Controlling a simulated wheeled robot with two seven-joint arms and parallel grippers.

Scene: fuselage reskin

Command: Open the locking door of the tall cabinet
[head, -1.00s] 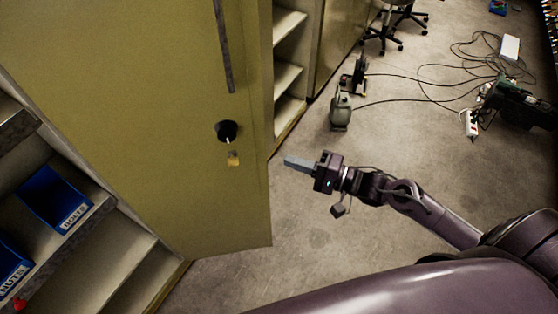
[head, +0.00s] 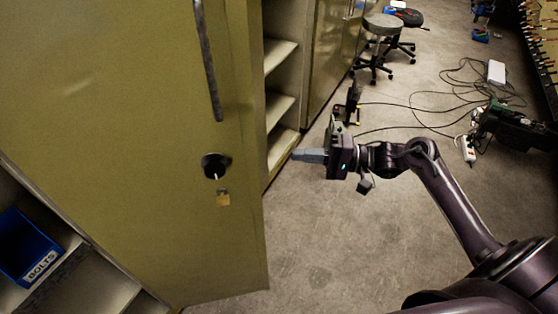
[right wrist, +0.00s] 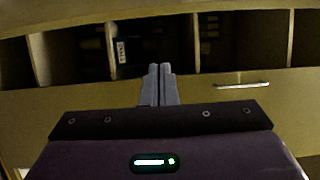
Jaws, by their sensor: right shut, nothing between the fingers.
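The tall cabinet's yellow-green door (head: 110,120) stands swung open in the head view, with shelves showing on both sides of it. My right gripper (head: 296,154) is shut and empty, to the right of the door's free edge and apart from the knob. In the right wrist view its fingers (right wrist: 159,84) are together, before open compartments and a panel with a bar handle (right wrist: 240,86). My left gripper is not in view.
A blue bin marked BOLTS (head: 28,248) sits on a shelf at lower left. The floor right of the door is mostly clear.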

